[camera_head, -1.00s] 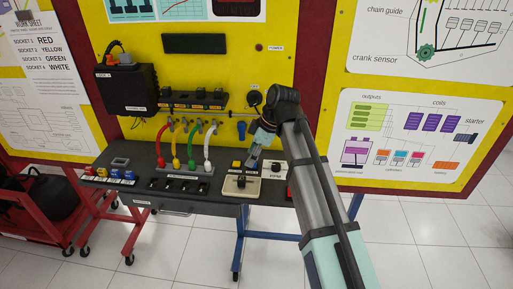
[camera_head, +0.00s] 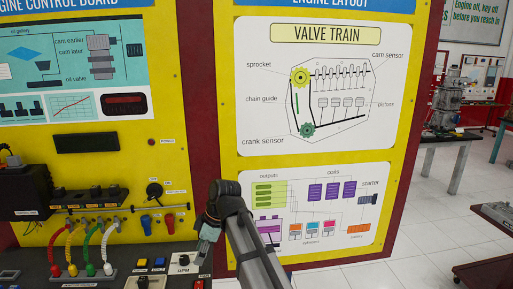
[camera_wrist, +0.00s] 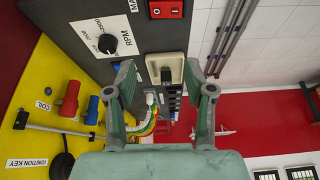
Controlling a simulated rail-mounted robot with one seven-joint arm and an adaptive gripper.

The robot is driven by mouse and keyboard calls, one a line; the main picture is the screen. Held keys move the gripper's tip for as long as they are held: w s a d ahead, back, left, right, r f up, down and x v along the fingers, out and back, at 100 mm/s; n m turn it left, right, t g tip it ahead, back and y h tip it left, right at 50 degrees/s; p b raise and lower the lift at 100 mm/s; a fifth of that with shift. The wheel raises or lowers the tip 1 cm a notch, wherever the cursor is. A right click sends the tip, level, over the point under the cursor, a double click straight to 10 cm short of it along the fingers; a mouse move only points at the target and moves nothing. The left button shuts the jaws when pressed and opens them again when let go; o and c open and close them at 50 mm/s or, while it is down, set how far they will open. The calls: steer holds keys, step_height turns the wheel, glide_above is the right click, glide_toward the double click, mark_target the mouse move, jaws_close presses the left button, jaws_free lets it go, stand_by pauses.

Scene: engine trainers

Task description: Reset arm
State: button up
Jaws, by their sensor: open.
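My gripper (camera_wrist: 165,92) is open and empty in the wrist view, its two green-grey fingers spread apart. Beyond them, between the fingertips in the picture, is a beige block with a black lever (camera_wrist: 166,72); I cannot tell the distance, but no contact shows. In the head view my arm reaches up from the bottom edge, bends, and my gripper (camera_head: 206,240) points down over the right part of the dark bench (camera_head: 35,262). Its fingertips are hard to make out there.
In the head view, coloured cables (camera_head: 88,250) and a black box (camera_head: 25,190) stand left. Open floor (camera_head: 410,220) lies right.

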steer(key=s+d+f+m+h, duration=0.25)
steer(key=d+f+m, duration=0.45)
steer(key=d+f, duration=0.6)
steer(key=s+d+f+m+h, duration=0.1)
steer(key=s+d+f+m, duration=0.2)
steer(key=d+f+m, duration=0.7)
steer(key=s+d+f+m, duration=0.1)
steer(key=s+d+f, duration=0.35)
steer(key=f, duration=0.25)
steer(key=s+d+f+m, duration=0.1)
steer(key=s+d+f, duration=0.3)
steer(key=d+f, duration=0.2)
steer(key=s+f+g, duration=0.3)
steer(key=s+f, duration=0.5)
steer(key=s, duration=0.6)
steer(key=s+f+g, duration=0.3)
steer(key=s+f, duration=0.6)
steer(key=s, duration=0.5)
steer(key=shift+a+f+h, duration=0.3)
steer(key=shift+h, duration=0.15)
